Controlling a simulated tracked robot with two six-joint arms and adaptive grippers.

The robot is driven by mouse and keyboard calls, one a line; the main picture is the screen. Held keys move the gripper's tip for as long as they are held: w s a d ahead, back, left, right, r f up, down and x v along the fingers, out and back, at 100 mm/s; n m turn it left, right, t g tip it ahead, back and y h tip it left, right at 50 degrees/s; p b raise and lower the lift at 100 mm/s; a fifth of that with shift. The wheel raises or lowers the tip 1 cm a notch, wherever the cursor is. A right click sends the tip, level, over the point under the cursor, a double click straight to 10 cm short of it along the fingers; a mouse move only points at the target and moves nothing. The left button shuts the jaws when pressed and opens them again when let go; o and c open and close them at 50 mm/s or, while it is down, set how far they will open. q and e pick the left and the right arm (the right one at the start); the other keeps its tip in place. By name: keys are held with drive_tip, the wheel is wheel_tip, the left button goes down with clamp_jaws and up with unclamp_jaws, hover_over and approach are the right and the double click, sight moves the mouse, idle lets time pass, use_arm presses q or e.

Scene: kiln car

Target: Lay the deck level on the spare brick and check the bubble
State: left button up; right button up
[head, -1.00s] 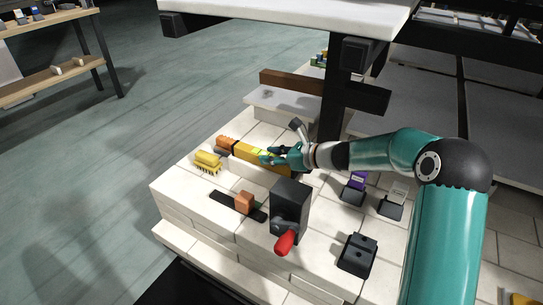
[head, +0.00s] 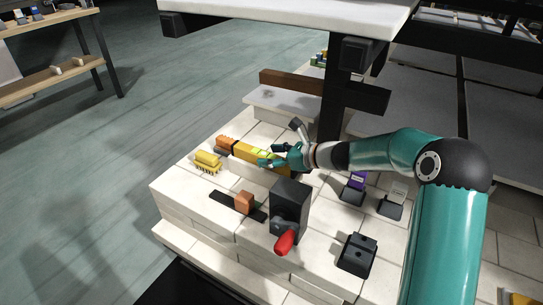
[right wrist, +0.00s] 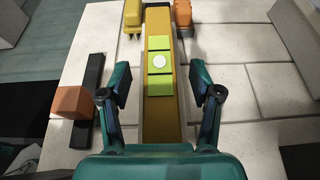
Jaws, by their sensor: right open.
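The deck level (head: 247,151) is a long yellow bar lying on the pale brick deck. My right gripper (head: 268,157) is open over the near part of the level. In the right wrist view its fingers (right wrist: 160,82) stand apart on both sides of the bar, with gaps. My left gripper is not in view.
A yellow brush (head: 207,162) and an orange item (head: 226,143) are near the level's far end. An orange block (head: 244,202) sits on a black strip. A black box (head: 290,205) with a red handle stands in front. Black holders (head: 356,255) are at right. A black post rises behind.

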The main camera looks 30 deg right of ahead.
sight(294, 177)
drive_tip(key=shift+s, duration=0.1)
drive_tip(key=shift+p+v, duration=0.9)
drive_tip(key=shift+v, duration=3.05)
drive_tip(key=shift+d, duration=0.1)
drive_tip(key=v, duration=1.1)
drive_tip(key=shift+s+d, duration=0.25)
drive_tip(key=shift+s, duration=0.05)
drive_tip(key=shift+r, duration=0.1)
